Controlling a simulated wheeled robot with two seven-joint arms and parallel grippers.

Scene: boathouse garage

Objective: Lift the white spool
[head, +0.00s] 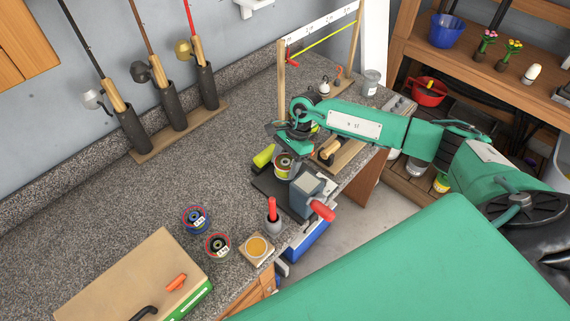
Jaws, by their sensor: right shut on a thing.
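A pale-rimmed spool (284,166) with a dark centre, which looks like the white spool, is at the right part of the grey speckled workbench (130,215), behind the vise. My right gripper (291,140) is right over it and shut on it; the fingertips are partly hidden by the gripper body. I cannot tell whether the spool is clear of the bench. A blue-rimmed spool (196,218) and another spool with a red ring (217,246) stand apart near the bench's front. My left gripper is not in view.
A grey vise (310,193) with a red handle stands just in front of the held spool. A yellow-green object (264,155) lies left of it. Fishing rods (164,90) stand behind; the left-middle bench is clear.

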